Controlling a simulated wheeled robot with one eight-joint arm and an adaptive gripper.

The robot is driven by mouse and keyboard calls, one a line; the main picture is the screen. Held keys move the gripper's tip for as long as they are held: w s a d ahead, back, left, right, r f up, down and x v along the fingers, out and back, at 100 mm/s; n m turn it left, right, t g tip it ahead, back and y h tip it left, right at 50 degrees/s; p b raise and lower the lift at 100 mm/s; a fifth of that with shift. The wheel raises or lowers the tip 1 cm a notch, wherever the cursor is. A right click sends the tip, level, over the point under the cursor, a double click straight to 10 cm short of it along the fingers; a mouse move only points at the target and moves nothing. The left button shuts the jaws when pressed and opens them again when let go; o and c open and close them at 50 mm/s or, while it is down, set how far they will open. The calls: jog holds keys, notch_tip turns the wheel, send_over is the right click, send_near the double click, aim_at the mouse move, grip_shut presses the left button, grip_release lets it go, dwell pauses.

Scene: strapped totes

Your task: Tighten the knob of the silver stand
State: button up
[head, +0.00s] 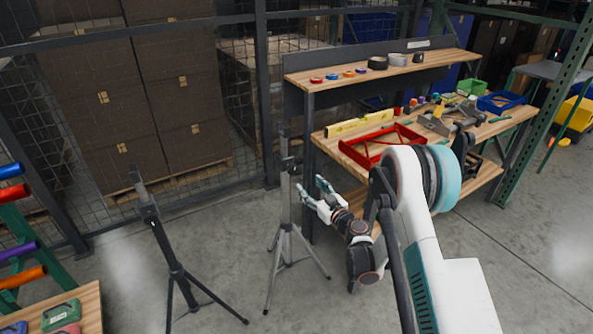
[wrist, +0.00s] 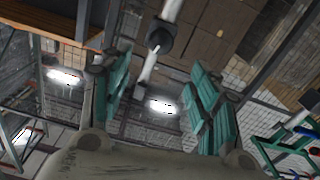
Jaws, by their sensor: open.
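The silver stand (head: 284,215) stands upright on its tripod legs, left of the workbench in the head view. A black collar (head: 288,164) sits on its upper pole; I cannot make out the knob clearly there. My gripper (head: 312,189) is just right of the pole, a little below the collar, and points toward it. In the wrist view my gripper (wrist: 160,64) has its two green-padded fingers spread wide, with nothing held. The silver pole (wrist: 148,68) and the black collar (wrist: 161,38) show between and beyond the fingertips, apart from them. A dark round end faces the camera, perhaps the knob.
A black stand (head: 175,270) stands to the left, clear of my arm. The workbench (head: 345,150), with a red frame (head: 383,150) and tools, is close behind my gripper. A wire fence (head: 240,100) runs behind. The floor between the stands is clear.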

aim_at(294, 170)
jog(key=b+x, duration=0.3)
jog(key=x, duration=1)
jog(key=shift+w+a+b, duration=0.1)
jog(key=shift+a+b, duration=0.05)
jog(key=shift+b, duration=0.2)
jog(key=c, duration=1.1)
